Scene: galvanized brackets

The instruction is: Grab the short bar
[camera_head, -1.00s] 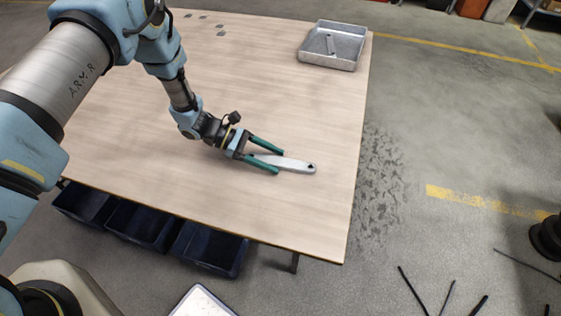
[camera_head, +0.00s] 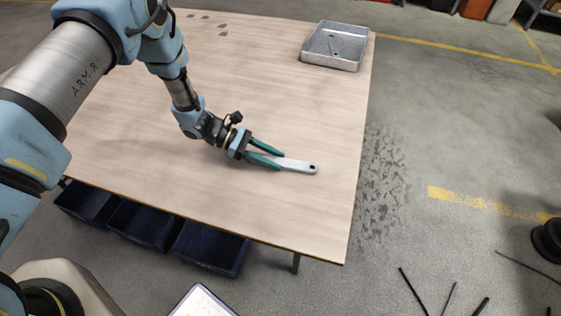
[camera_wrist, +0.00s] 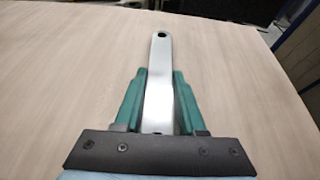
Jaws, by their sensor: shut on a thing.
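The short bar (camera_head: 300,166) is a flat grey metal strip with a rounded end and a hole near that end. It lies on or just above the wooden table near its front right part; I cannot tell if it touches the wood. My gripper (camera_head: 267,158) is shut on the bar, with a green finger on each side. In the wrist view the bar (camera_wrist: 160,75) runs lengthwise between the fingers (camera_wrist: 160,100), its holed end pointing away.
A grey metal tray (camera_head: 312,59) stands at the table's far right corner. Several small flat pieces (camera_head: 222,26) lie at the far edge. Dark blue bins (camera_head: 212,249) sit below the front edge. The table's middle (camera_head: 270,105) is clear.

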